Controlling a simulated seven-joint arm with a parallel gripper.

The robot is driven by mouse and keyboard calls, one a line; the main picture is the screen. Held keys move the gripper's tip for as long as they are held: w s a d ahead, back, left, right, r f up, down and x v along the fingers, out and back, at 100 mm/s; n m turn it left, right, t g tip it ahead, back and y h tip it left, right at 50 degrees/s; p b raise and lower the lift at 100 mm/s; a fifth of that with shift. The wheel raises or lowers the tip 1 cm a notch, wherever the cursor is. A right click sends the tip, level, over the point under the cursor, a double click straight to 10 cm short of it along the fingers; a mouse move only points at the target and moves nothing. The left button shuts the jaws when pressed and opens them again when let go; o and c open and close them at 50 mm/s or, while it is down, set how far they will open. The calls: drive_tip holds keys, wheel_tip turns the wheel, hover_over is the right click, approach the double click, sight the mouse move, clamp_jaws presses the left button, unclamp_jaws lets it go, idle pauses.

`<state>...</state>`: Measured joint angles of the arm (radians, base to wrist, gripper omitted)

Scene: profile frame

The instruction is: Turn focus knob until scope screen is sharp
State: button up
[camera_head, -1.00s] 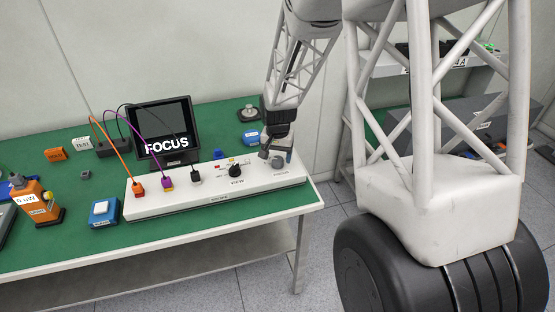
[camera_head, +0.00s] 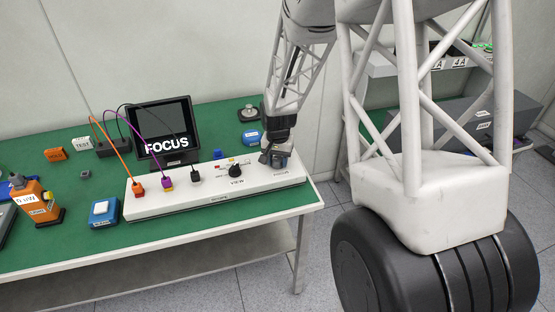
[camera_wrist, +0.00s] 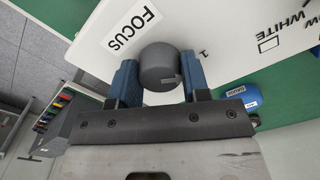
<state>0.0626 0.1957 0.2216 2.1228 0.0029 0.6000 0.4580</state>
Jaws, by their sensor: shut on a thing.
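The grey round focus knob (camera_wrist: 160,68) sits at the right end of the white panel (camera_head: 215,202), beside a printed FOCUS label (camera_wrist: 130,30). My gripper (camera_wrist: 158,62) is shut on the knob, with one blue finger on each side of it. In the head view my gripper (camera_head: 274,158) is at the panel's right end and mostly hides the knob. The scope screen (camera_head: 165,122) stands behind the panel. It is dark with large white FOCUS lettering, which reads clearly; finer blur cannot be told at this size.
A black VIEW knob (camera_head: 235,171) is left of my gripper. Orange, purple and black cables plug into the panel's left half. A blue box (camera_head: 104,213), an orange bottle (camera_head: 40,205) and small blocks stand on the green table (camera_head: 80,250). Floor lies beyond its right edge.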

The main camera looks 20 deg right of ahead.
drive_tip(key=shift+m, duration=0.5)
drive_tip(key=m, duration=0.2)
drive_tip(key=shift+m, duration=2.4)
drive_tip(key=o, duration=0.9)
drive_tip(key=shift+o, duration=0.2)
drive_tip(key=shift+r, duration=0.1)
